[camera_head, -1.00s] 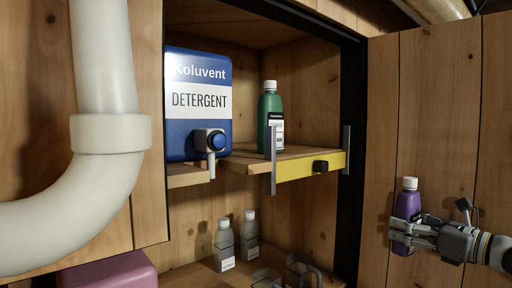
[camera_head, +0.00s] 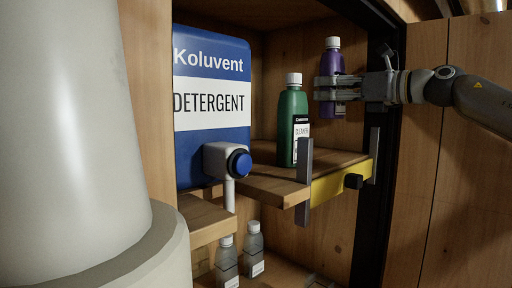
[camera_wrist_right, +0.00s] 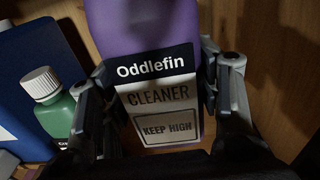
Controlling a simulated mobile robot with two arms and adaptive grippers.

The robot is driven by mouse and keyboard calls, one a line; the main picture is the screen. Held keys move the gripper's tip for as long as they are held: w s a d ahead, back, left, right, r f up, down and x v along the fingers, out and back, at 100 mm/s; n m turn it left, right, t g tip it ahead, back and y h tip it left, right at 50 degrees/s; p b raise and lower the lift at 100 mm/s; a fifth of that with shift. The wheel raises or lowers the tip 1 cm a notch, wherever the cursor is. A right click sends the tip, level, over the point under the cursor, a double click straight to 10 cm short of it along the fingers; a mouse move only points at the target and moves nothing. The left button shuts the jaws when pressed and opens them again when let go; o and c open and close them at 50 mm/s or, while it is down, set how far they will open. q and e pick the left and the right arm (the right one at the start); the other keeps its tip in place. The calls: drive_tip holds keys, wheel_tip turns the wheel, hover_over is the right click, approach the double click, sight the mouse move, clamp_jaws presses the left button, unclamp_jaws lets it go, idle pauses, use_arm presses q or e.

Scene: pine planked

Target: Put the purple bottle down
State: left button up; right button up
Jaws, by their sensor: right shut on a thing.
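The purple bottle (camera_head: 331,62) has a white cap and is upright in my right gripper (camera_head: 333,88). The fingers close on it from both sides. In the right wrist view the purple bottle (camera_wrist_right: 150,28) fills the middle, with a label reading "Oddlefin CLEANER KEEP HIGH", between the fingers of my right gripper (camera_wrist_right: 163,100). The bottle is over the right part of the upper shelf (camera_head: 335,160), to the right of the green bottle (camera_head: 290,130); its base appears above the shelf board. My left gripper is not in view.
A blue detergent container (camera_head: 212,60) with a tap stands left of the green bottle. A yellow strip (camera_head: 340,184) with a black knob and grey uprights edge the shelf front. Two clear bottles (camera_head: 227,262) stand below. A large white pipe (camera_head: 60,130) is at left.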

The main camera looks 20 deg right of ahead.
sight(340, 106)
drive_tip(key=shift+s+r, duration=0.25)
drive_tip(key=f, duration=0.1)
drive_tip(key=s+f+p, duration=0.1)
drive_tip(key=d+f, duration=0.1)
drive_tip(key=f, duration=0.1)
drive_tip(key=shift+s+f, duration=0.1)
drive_tip(key=shift+s, duration=0.1)
drive_tip(key=f, duration=0.1)
drive_tip(key=f+p, duration=0.2)
drive_tip(key=shift+w+a+f, duration=0.3)
drive_tip(key=shift+w+f, duration=0.05)
drive_tip(key=shift+f, duration=0.4)
drive_tip(key=shift+s+d+f, duration=0.1)
drive_tip(key=shift+s+f, duration=0.05)
drive_tip(key=shift+f, duration=0.15)
drive_tip(key=o, duration=1.1)
drive_tip(key=shift+f, duration=0.15)
drive_tip(key=o, duration=0.3)
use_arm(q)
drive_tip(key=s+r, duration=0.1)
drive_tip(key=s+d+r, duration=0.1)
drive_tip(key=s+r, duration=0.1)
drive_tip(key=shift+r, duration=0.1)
use_arm(e)
drive_tip(key=shift+o, duration=0.2)
